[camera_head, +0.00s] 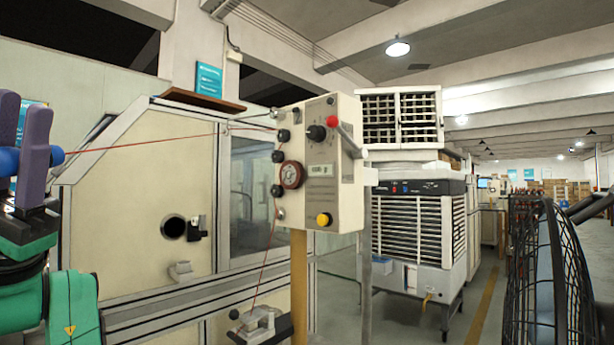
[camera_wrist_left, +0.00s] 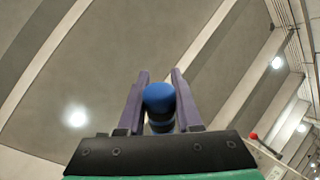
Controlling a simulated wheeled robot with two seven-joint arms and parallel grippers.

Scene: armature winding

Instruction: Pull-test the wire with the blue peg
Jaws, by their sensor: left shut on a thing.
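My left gripper (camera_head: 27,158) is at the far left of the head view, its purple fingers shut on the blue peg (camera_head: 57,156). The left wrist view shows the peg's round blue end (camera_wrist_left: 159,97) between the two fingers (camera_wrist_left: 160,110). A thin red wire (camera_head: 150,141) runs from the peg, rising slightly rightward to the top of the cream control box (camera_head: 335,165). The wire looks straight. A red wire also drops from the box to a small clamp-like fixture (camera_head: 260,322) below. My right gripper is not in view.
The box has a red knob, a yellow button and dials, and stands on a post (camera_head: 299,285). Behind is a cream machine enclosure (camera_head: 140,200). An air cooler (camera_head: 418,230) stands right of the box. A black wire-cage fan (camera_head: 550,270) is at the right.

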